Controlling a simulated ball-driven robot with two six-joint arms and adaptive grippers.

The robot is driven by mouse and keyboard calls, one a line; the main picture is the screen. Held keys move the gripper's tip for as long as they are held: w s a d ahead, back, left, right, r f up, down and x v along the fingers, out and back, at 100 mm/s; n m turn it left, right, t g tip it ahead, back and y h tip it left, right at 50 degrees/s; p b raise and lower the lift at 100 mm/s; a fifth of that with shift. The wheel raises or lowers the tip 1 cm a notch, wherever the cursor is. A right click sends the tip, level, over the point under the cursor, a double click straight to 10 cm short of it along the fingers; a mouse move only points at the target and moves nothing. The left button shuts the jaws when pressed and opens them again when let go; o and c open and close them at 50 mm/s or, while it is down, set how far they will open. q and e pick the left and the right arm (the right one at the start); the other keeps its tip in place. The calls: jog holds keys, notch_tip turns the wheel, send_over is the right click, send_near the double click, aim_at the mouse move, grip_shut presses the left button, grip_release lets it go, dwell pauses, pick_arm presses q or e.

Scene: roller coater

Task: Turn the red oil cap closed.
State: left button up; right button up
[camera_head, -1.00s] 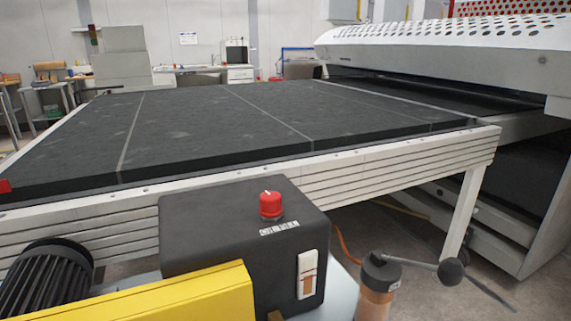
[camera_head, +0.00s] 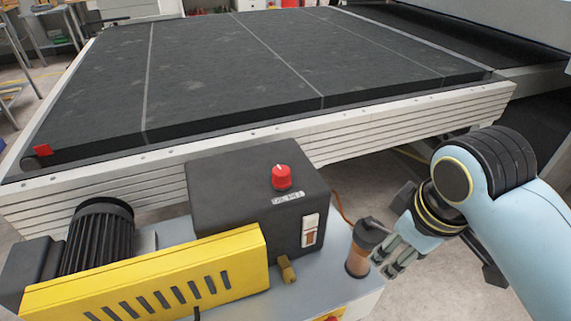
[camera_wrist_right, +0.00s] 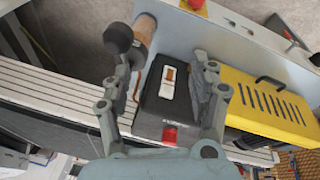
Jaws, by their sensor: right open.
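The red oil cap (camera_head: 282,177) sits on top of the black oil tank (camera_head: 230,185), behind the "OIL FILL" label. It carries a small white mark. In the right wrist view the red cap (camera_wrist_right: 170,135) shows low between the finger bases, with the tank (camera_wrist_right: 160,110) beyond it. My right gripper (camera_head: 385,262) is open and empty, to the right of the tank and apart from the cap, close by the brown cylinder in the picture. Its fingers (camera_wrist_right: 165,85) spread wide in the right wrist view. My left gripper is not in view.
A brown cylinder with a dark top (camera_head: 358,258) stands right of the tank. A yellow slotted guard (camera_head: 150,280) and a black ribbed motor (camera_head: 100,238) lie left. The conveyor bed (camera_head: 250,75) runs behind. Space above the cap is clear.

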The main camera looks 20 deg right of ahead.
jog(key=w+a+n+g, duration=0.1)
jog(key=w+a+n, duration=0.15)
jog(key=w, duration=0.35)
jog(key=w+a+n, duration=0.1)
jog(key=w+n, duration=0.3)
jog(key=w, duration=0.2)
notch_tip(320, 180, up, 3)
jog(key=n+g+y, duration=0.1)
jog(key=n, duration=0.3)
send_over(282, 170)
jog(key=s+d, duration=0.3)
jog(key=s, duration=0.2)
jog(key=shift+w+d, duration=0.15)
jog(key=shift+d, duration=0.05)
jog(key=w+a+r+n, duration=0.1)
jog(key=w+r+n, duration=0.1)
jog(key=w+a+r+n, duration=0.2)
jog(key=shift+w+a+r+n+g, duration=0.1)
jog(key=shift+w+r+n+g, duration=0.15)
jog(key=shift+g, duration=0.15)
jog(key=shift+w+a, duration=0.1)
notch_tip(282, 170, down, 10)
jog(key=shift+f, duration=0.2)
jog(key=shift+c, duration=0.4)
jog(key=c, duration=1.1)
jog(key=shift+r, duration=0.1)
